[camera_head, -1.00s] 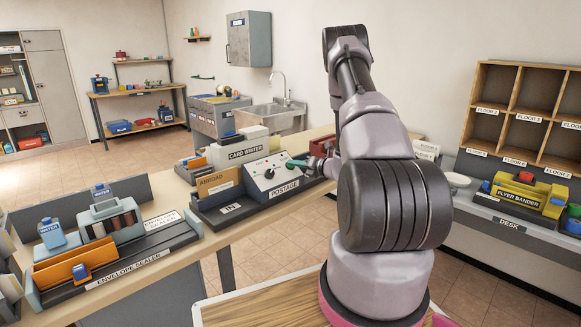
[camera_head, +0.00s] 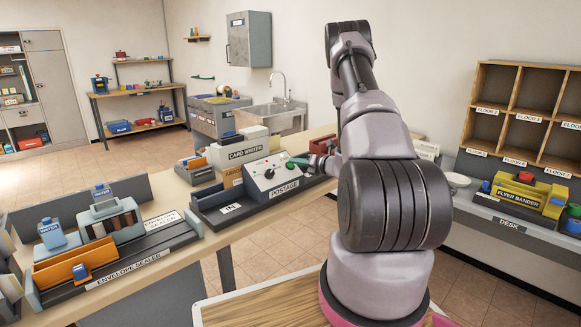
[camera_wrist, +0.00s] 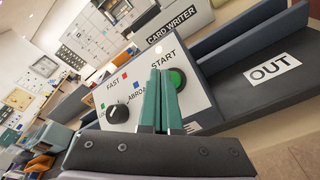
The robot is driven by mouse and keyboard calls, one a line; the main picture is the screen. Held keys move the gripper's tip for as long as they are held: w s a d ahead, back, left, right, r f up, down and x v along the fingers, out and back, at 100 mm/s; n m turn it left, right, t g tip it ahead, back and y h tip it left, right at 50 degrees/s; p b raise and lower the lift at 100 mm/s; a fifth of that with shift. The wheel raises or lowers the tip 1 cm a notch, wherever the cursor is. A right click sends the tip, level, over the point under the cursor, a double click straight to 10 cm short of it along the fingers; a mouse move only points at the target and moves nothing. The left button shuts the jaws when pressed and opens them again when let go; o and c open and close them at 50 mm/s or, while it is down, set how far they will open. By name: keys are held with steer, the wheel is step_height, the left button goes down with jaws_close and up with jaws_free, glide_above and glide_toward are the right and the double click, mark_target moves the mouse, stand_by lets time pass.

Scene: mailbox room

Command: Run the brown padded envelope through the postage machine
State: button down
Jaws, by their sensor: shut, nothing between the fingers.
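The postage machine (camera_head: 272,180) stands on the long bench, with an IN tray (camera_head: 228,208) on its left. The brown padded envelope (camera_head: 232,177) stands upright at the machine's left side. Only a narrow part of it shows; the rest is hidden in or behind the machine. My gripper (camera_head: 299,162) is at the machine's sloped front. In the wrist view its green fingers (camera_wrist: 165,100) are shut and empty, with their tips at the green START button (camera_wrist: 178,79), partly covering it. I cannot tell whether they touch. A black dial (camera_wrist: 118,113) is left of the fingers.
The OUT tray (camera_wrist: 262,76) on the machine's other side looks empty where it shows. The card writer (camera_head: 243,150) stands behind the machine. The envelope sealer (camera_head: 120,250) is at the left of the bench. A desk (camera_head: 510,220) with pigeonholes is at right.

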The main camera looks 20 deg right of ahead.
steer(key=shift+s+d+r, duration=0.15)
steer(key=shift+s+r, duration=0.3)
steer(key=shift+r, duration=0.25)
steer(key=shift+s+d+r, duration=0.2)
steer(key=shift+s+r, duration=0.2)
steer(key=shift+r, duration=0.3)
steer(key=shift+s+d+r, duration=0.15)
steer(key=shift+s+r, duration=0.3)
steer(key=shift+r, duration=0.25)
steer(key=s+a+r+n+g+y, duration=0.3)
steer(key=s+a+r+n, duration=0.1)
steer(key=a+r+n, duration=0.35)
steer(key=s+a+r+n+g+y, duration=0.2)
steer(key=s+a+r+n+g, duration=0.3)
steer(key=a+r, duration=0.4)
steer(key=s+a+r+n+g+h, duration=0.1)
steer(key=s+a+r+n, duration=0.2)
steer(key=s+n, duration=0.25)
steer(key=s+a+r+n+g+h, duration=0.1)
steer(key=s+a+r+n+g, duration=0.1)
steer(key=s+a+r+n, duration=0.3)
steer(key=s+d+r+n+t+h, duration=0.1)
steer(key=s+d+r+n+h, duration=0.1)
steer(key=s+n, duration=0.4)
steer(key=s+d+r+n+t+h, duration=0.2)
steer(key=s+n+h, duration=0.3)
steer(key=s, duration=0.4)
steer(key=shift+d+r+n+t+h, duration=0.3)
steer(key=shift+d+r+n, duration=0.1)
steer(key=shift+d+n, duration=0.4)
